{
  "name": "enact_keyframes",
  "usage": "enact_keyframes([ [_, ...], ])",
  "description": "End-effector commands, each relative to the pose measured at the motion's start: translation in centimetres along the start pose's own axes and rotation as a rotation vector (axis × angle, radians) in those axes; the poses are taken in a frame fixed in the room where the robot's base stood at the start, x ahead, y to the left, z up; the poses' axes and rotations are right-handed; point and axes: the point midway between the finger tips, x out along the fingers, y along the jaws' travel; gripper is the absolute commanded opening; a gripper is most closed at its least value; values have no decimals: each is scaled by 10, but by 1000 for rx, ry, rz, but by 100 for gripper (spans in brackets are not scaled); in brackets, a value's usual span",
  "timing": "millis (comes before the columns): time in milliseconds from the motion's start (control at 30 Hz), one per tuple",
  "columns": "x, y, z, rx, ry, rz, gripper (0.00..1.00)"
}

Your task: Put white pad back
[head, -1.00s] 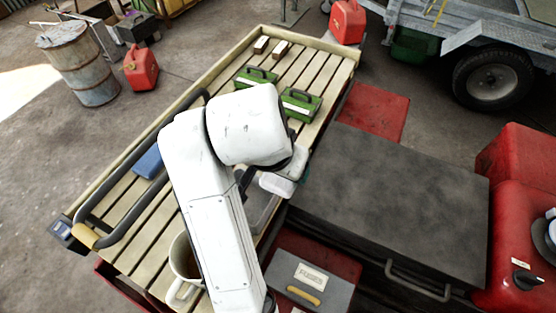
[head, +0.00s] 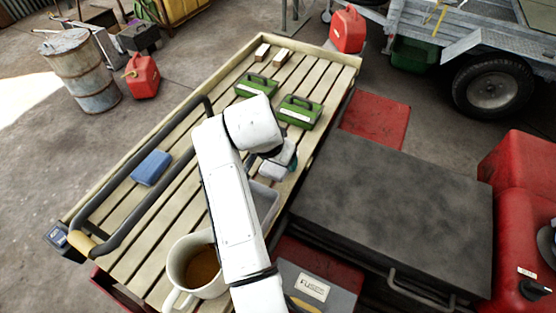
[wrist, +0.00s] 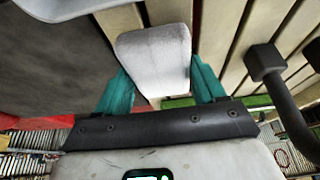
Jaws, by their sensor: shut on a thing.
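The white pad (wrist: 153,52) sits between the two teal fingers of my gripper (wrist: 160,82), which is shut on it. In the head view the white pad (head: 272,172) shows just below my gripper (head: 284,160), over the right part of the slatted cart top (head: 172,213). I cannot tell whether the pad touches the slats. A grey tray (head: 266,197) lies close below the pad in the picture, partly hidden by my arm.
A blue block (head: 151,167) lies at the cart's left. A mug with brown contents (head: 188,262) stands at the near end. Two green cases (head: 300,112) stand beyond my gripper. A black handle (head: 130,222) rises along the left. A dark flat-topped chest (head: 395,205) stands at the right.

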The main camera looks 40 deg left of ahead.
Motion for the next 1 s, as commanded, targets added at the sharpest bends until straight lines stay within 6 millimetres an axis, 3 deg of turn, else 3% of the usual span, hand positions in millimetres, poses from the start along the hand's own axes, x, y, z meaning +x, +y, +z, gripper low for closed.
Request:
enact_keyframes([
  [167, 14, 0, 7, -1, -1, 1, 41],
  [533, 19, 0, 8, 0, 0, 0, 41],
  [567, 18, 0, 8, 0, 0, 0, 72],
  [800, 18, 0, 8, 0, 0, 0, 95],
  [1000, 18, 0, 8, 0, 0, 0, 95],
])
